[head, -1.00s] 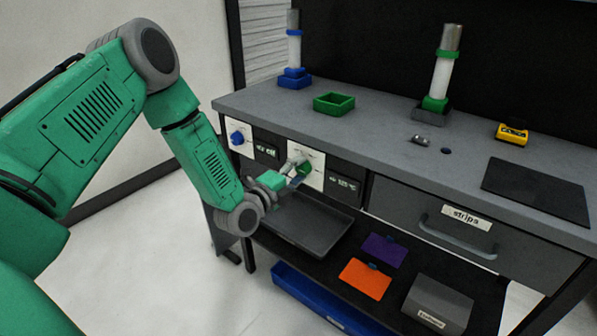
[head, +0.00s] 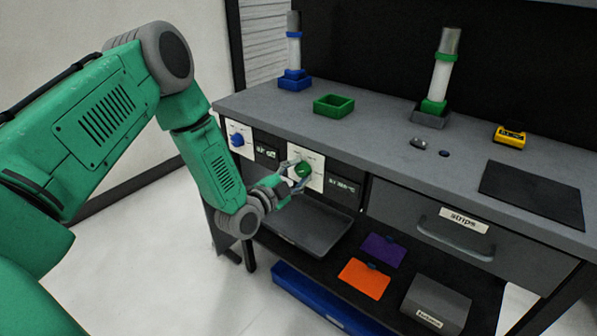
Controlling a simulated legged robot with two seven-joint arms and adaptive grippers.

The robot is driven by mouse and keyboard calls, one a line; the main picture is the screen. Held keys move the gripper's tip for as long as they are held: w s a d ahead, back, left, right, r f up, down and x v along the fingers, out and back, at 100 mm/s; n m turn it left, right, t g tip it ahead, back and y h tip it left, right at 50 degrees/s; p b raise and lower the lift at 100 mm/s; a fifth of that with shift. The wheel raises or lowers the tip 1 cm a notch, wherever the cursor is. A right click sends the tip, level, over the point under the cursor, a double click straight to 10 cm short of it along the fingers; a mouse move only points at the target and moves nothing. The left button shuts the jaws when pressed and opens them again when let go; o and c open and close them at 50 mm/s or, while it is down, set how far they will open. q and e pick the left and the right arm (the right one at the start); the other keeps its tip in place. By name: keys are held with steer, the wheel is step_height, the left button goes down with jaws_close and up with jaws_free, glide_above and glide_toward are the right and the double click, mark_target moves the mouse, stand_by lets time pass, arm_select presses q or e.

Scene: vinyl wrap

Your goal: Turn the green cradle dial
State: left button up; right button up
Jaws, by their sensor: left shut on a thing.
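The green cradle dial (head: 304,168) sits on a white plate (head: 318,181) on the front of the bench, beside a dark display. My left gripper (head: 295,177) reaches up to it from the lower left, and its fingers are shut on the dial from either side. Part of the dial's near edge is hidden by the fingers. The green cradle (head: 333,104), a square open tray, lies empty on the bench top above. My right gripper is out of view.
A blue dial (head: 237,140) on its own white plate is left of the green one. A grey tray (head: 310,228) is below my gripper. The strips drawer (head: 430,212) is to the right. A green-collared tube (head: 442,75) stands on the bench top.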

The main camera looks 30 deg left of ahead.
arm_select(q)
steer(key=n, duration=0.4)
steer(key=shift+s+f+n, duration=0.15)
steer(key=shift+f+n, duration=0.05)
steer(key=shift+n, duration=0.1)
steer(key=n, duration=0.3)
steer(key=shift+n+p, duration=0.3)
steer(key=shift+n, duration=0.1)
steer(key=n, duration=0.3)
steer(key=shift+f+n, duration=0.1)
steer(key=shift+n, duration=0.2)
steer(key=n, duration=0.3)
steer(key=shift+n, duration=0.3)
steer(key=n+b, duration=0.1)
steer(key=n, duration=0.1)
steer(key=shift+n, duration=0.4)
steer(key=n+b, duration=0.1)
steer(key=n, duration=0.2)
steer(key=shift+n, duration=0.3)
steer(key=n+b, duration=0.1)
steer(key=n, duration=0.2)
steer(key=shift+n, duration=0.3)
steer(key=shift+n+b, duration=1)
steer(key=shift+n, duration=0.7)
